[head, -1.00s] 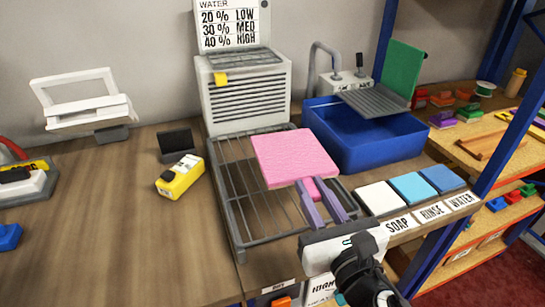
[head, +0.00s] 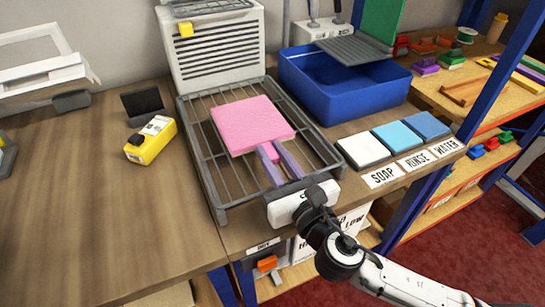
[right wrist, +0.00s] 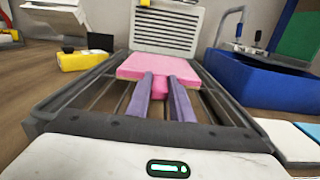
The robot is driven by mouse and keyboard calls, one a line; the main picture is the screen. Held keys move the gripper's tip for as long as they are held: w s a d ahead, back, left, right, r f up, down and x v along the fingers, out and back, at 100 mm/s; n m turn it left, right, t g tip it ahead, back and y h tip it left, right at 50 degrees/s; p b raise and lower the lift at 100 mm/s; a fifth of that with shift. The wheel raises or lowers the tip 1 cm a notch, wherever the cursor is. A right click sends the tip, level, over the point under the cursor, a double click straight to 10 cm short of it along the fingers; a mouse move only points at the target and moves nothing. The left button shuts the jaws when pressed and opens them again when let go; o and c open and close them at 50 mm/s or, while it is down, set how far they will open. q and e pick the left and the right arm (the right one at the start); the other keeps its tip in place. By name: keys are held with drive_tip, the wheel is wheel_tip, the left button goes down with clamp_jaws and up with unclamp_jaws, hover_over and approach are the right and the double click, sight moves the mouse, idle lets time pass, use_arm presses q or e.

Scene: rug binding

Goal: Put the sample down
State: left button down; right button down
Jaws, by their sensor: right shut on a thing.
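The sample is a pink square pad (head: 252,122) with a small pink tab on its near edge. My right gripper (head: 268,150) has purple fingers shut on that tab. The sample lies flat over the grey wire rack (head: 205,185), inside its rim as seen from above. In the right wrist view the pad (right wrist: 155,64) is roughly level above the bars, with the fingers on both sides of the tab. I cannot tell whether its underside touches the bars. My left gripper is not in view.
A vented white box (head: 217,45) stands behind the rack. A blue basin (head: 345,95) is behind right. White and blue pads (head: 362,150) labelled soap, rinse and water lie at right. A yellow device (head: 150,140) is at left. The wooden bench (head: 90,210) is bare at front left.

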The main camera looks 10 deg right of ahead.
drive_tip(key=shift+f, duration=0.15)
drive_tip(key=c, duration=1.6)
unclamp_jaws()
drive_tip(key=shift+o, duration=0.2)
drive_tip(key=shift+r, duration=0.2)
drive_tip(key=b+v, duration=0.1)
drive_tip(key=v, duration=1)
drive_tip(key=shift+s+f, duration=0.1)
drive_tip(key=shift+s, duration=0.05)
drive_tip(key=shift+s+d, duration=0.15)
drive_tip(key=shift+s, duration=0.15)
